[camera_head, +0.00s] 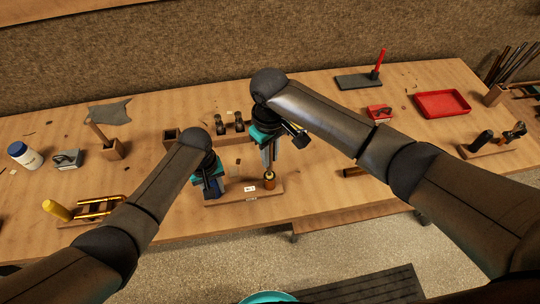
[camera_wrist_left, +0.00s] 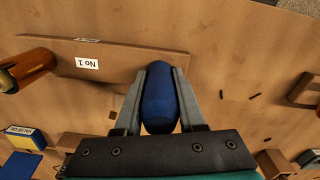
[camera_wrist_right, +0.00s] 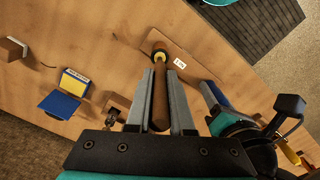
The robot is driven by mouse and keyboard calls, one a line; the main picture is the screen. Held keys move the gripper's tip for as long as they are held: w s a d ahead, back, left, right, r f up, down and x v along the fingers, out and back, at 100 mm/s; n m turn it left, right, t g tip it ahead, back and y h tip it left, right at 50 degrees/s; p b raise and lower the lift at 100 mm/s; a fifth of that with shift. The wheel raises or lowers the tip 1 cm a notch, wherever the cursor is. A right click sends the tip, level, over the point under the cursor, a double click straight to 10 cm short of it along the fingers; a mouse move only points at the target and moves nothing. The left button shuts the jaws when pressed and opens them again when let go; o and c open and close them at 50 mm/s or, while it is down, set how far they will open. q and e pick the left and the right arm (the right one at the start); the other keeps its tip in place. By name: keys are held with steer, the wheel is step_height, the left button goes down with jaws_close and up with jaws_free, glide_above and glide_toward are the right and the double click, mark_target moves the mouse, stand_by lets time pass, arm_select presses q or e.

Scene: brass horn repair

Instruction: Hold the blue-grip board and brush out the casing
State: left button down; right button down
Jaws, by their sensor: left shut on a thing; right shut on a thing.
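The board (camera_head: 235,199) lies flat on the bench with a "No 1" label, a blue grip at its left end and a copper-brown casing (camera_head: 269,183) upright near its right end. My left gripper (camera_head: 207,182) is shut around the blue grip (camera_wrist_left: 158,100), one finger on each side. The casing also shows in the left wrist view (camera_wrist_left: 25,70). My right gripper (camera_head: 268,150) is above the casing, shut on the brown brush handle (camera_wrist_right: 160,100). The handle lines up with the casing's yellow-rimmed mouth (camera_wrist_right: 159,55). I cannot tell how far the brush head is inside.
A blue-and-yellow box (camera_wrist_right: 74,84) stands on the bench near the casing. A red tray (camera_head: 442,103) sits at the far right.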

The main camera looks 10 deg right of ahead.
steer(key=shift+r, duration=2.05)
steer(key=shift+r, duration=2.5)
arm_select(q)
steer(key=shift+c, duration=2.1)
jaws_free()
steer(key=shift+r, duration=0.1)
step_height(320, 180, up, 12)
steer(key=shift+f, duration=0.1)
steer(key=shift+s, duration=0.1)
